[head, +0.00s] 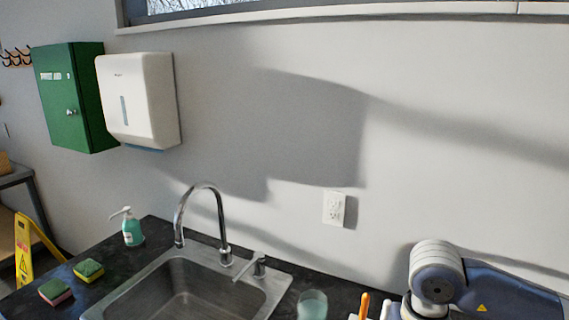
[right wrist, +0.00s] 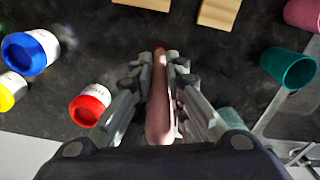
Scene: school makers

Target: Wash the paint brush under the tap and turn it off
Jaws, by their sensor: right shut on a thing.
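The tap (head: 205,188) is a curved chrome spout over the steel sink (head: 281,287). Its lever (head: 258,264) stands to the right of the spout. I see no stream of water below the spout. In the right wrist view, my right gripper (right wrist: 164,62) is shut on a long pinkish-brown handle with a red end, which looks like the paint brush (right wrist: 160,105). The bristles cannot be made out. An orange stick end (head: 364,304) shows at the bottom of the head view beside my right arm; I cannot tell if it is the same brush. My left gripper is not in view.
A soap bottle (head: 132,229) and two sponges (head: 88,270) (head: 55,291) are left of the sink. A greenish cup (head: 312,304) stands right of it. Blue (right wrist: 28,50), yellow (right wrist: 9,90) and red (right wrist: 88,104) paint pots, wooden blocks (right wrist: 219,12) and a teal cup (right wrist: 287,68) surround the gripper.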

